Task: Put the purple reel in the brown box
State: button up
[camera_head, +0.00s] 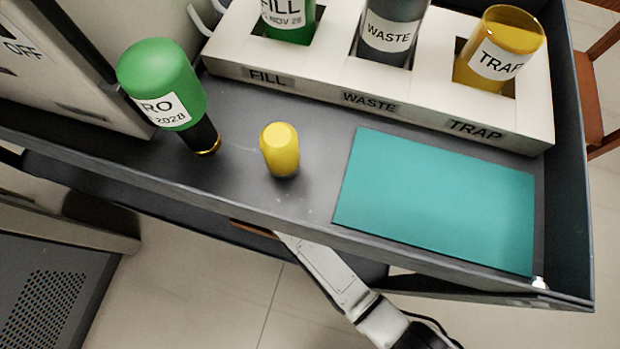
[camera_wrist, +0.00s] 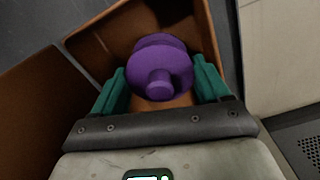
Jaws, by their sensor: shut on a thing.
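The purple reel (camera_wrist: 160,68) is in the wrist view, between the two teal fingers of my gripper (camera_wrist: 162,84). My gripper is shut on it. The brown box (camera_wrist: 207,32) is open and lies behind and around the reel in this view. The reel overlaps the box opening; I cannot tell how far above or inside the box it is. In the head view my arm (camera_head: 335,280) reaches under the upper shelf, and my gripper and the reel are hidden there.
A flat brown panel (camera_wrist: 40,115) lies left of the box. A pale wall (camera_wrist: 278,55) is close on the right. On the upper shelf stand a green bottle (camera_head: 160,80), a yellow-capped piece (camera_head: 280,148), a teal mat (camera_head: 440,195) and a white bottle rack (camera_head: 330,85).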

jog(key=shift+w+f, duration=0.2)
jog(key=shift+f, duration=0.1)
jog(key=shift+w+f+b, duration=0.15)
jog(key=shift+f+b, duration=0.4)
jog(key=shift+f, duration=0.3)
jog(key=shift+w+f+b, duration=0.1)
jog(key=shift+f+b, duration=0.4)
jog(key=shift+f, duration=0.35)
jog(key=shift+f, duration=0.15)
jog(key=o, duration=1.1)
notch_tip(320, 180, up, 12)
jog(key=p, duration=0.5)
jog(key=shift+r+p, duration=0.2)
jog(key=shift+p, duration=0.15)
